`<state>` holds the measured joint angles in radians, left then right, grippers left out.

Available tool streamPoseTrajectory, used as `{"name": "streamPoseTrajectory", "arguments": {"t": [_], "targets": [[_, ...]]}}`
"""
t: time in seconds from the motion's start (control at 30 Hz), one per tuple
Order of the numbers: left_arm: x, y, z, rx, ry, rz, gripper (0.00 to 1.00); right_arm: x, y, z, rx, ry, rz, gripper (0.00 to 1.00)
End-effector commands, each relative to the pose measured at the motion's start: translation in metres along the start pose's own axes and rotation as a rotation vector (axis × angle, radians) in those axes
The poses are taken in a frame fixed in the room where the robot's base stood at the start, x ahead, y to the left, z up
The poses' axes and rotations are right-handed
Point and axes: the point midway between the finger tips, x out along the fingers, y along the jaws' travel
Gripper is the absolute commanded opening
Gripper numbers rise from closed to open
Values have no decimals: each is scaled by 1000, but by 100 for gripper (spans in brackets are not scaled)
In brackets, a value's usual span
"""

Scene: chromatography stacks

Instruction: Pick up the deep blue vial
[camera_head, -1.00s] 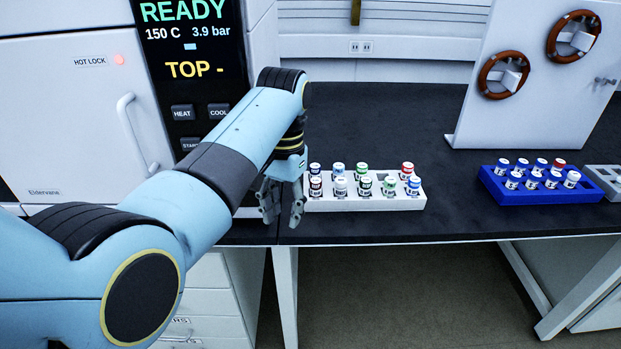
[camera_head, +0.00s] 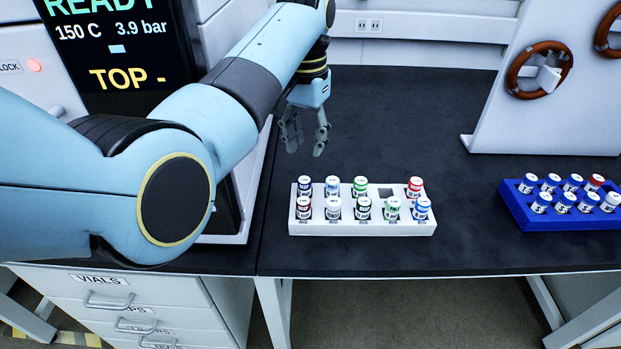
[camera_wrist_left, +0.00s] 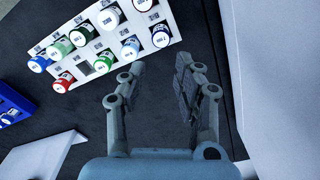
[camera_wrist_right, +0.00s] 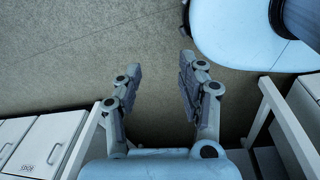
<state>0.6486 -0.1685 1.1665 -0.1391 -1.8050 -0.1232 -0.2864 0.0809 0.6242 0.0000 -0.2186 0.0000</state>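A white rack (camera_head: 368,228) on the black bench holds two rows of capped vials. The deep blue vial (camera_head: 304,186) stands upright in the back row at the left end. It also shows in the left wrist view (camera_wrist_left: 161,36), at the rack's near right corner. A brighter blue vial (camera_head: 422,208) is at the front right end. My left gripper (camera_head: 305,147) is open and empty above the bench, behind the rack and apart from the vial, pointing down. My right gripper (camera_wrist_right: 158,82) is open and empty over the floor, seen only in its wrist view.
A blue rack (camera_head: 560,216) with blue-capped vials and one red stands to the right. A white upright panel (camera_head: 490,120) stands behind it. The white machine with the display (camera_head: 115,45) is at left. Bare bench lies behind the white rack.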

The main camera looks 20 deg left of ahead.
Motion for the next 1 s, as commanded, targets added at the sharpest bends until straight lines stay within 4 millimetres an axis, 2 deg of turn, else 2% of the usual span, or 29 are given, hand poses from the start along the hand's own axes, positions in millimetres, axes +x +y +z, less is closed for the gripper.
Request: {"name": "streamPoseTrajectory", "arguments": {"t": [0.2,0.37,0.7,1.0], "targets": [[38,0,2,-1,-5,0,32,5,-1,14,-1,-17,-1,40],[51,-1,2,-1,-3,0,32,6,-1,30,-2,-41,-1,40],[99,-2,6,0,-5,0,32,14,-2,14,-1,-17,-1,40],[102,-2,5,0,-2,0,32,14,-3,14,0,-16,-2,40]]}}
